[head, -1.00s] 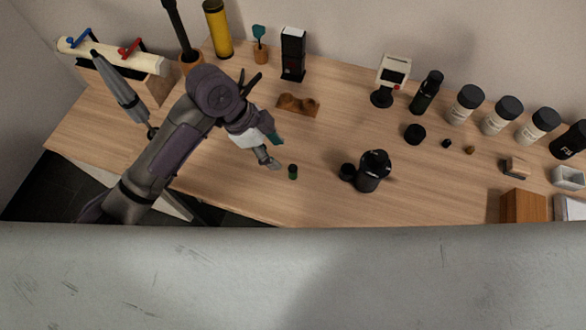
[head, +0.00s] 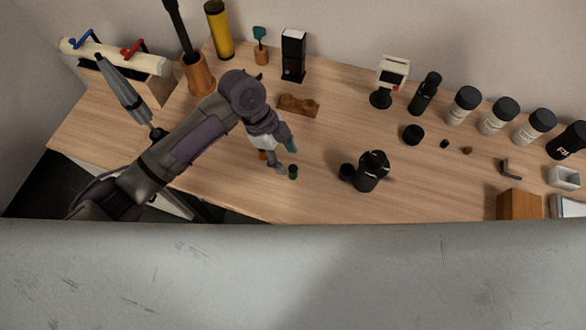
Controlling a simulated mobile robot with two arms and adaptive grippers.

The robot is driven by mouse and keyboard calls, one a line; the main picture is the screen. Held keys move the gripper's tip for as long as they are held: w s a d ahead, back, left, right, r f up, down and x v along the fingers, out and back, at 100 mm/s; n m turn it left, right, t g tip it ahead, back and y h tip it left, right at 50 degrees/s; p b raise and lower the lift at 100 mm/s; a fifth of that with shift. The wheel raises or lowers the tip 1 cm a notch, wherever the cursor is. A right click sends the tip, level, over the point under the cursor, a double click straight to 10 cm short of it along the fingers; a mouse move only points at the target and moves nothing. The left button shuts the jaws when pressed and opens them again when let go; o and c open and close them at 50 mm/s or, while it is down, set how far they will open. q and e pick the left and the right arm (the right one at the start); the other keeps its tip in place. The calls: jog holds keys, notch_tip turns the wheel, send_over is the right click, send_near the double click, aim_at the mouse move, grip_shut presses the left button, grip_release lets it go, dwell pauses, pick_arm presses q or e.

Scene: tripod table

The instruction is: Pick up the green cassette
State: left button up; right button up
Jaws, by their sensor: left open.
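The green cassette (head: 293,172) is a small, dark green cylinder with a dark top. It stands upright near the front edge of the wooden table, left of the middle. My left gripper (head: 284,157) is open just behind and to the left of it. Its fingertips are close to the cassette's top; I cannot tell whether they touch it. One fingertip looks teal and the other grey. My right gripper is not in view.
A brown wooden holder (head: 298,105) lies behind the gripper. Several bottles, including a dark one (head: 425,93), line the back right. The table between gripper and canister is clear.

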aim_at(292, 167)
pick_arm(q)
jog(key=p+x, duration=0.1)
jog(key=x, duration=0.3)
jog(key=shift+w+d+f, duration=0.1)
jog(key=shift+w+f, duration=0.05)
jog(key=shift+f, duration=0.1)
jog(key=c, duration=0.9)
